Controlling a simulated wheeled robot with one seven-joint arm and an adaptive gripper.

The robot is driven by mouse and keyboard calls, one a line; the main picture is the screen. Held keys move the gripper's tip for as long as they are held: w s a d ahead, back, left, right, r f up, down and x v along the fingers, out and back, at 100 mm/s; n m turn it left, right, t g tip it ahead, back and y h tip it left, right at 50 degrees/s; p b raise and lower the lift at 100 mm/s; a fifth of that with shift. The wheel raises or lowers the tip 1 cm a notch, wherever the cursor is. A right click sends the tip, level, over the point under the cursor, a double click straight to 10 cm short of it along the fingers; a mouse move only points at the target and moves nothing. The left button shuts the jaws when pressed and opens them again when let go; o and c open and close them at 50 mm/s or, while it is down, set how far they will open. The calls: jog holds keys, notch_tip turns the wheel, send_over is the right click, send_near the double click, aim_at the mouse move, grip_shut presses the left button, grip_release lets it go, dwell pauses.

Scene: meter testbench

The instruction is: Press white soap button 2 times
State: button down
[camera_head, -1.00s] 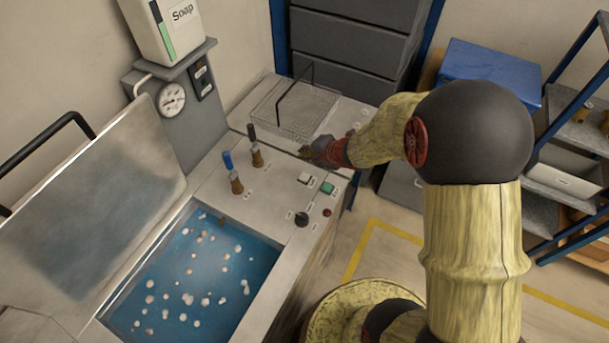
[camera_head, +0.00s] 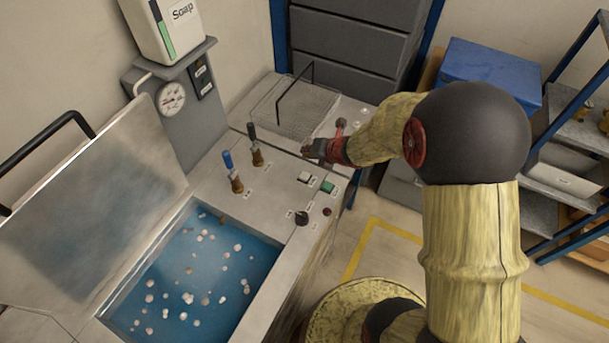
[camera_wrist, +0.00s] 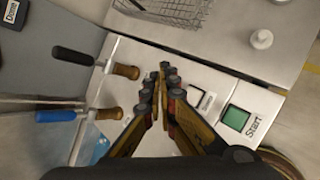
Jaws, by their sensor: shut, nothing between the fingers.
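The white soap button (camera_head: 304,178) sits on the bench's top panel, just left of a green button (camera_head: 328,187). In the wrist view the white button (camera_wrist: 200,97) is partly hidden behind the right finger of my gripper (camera_wrist: 161,72). The green one (camera_wrist: 235,118) there is labelled Start. My gripper (camera_head: 308,149) is shut and empty, above the panel and a little behind the white button in the head view. Whether the fingertips touch the panel cannot be told.
Blue-handled (camera_head: 232,172) and black-handled (camera_head: 255,146) valves stand left of the buttons. A wire basket (camera_head: 300,108) sits behind my gripper. An open tank of blue water (camera_head: 195,275) lies at the front. A soap container (camera_head: 165,28) stands at the back left.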

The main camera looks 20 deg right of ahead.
aim_at(307, 174)
jog(key=shift+f+b, duration=3.55)
jog(key=shift+f, duration=0.85)
jog(key=shift+f+b, duration=0.4)
jog(key=shift+b, duration=0.15)
jog(key=shift+f+b, duration=0.45)
jog(key=shift+b, duration=0.05)
jog(key=shift+r, duration=0.2)
jog(key=shift+r+p, duration=0.65)
jog(key=shift+r, duration=0.05)
notch_tip(307, 174, up, 5)
jog(key=p, duration=0.4)
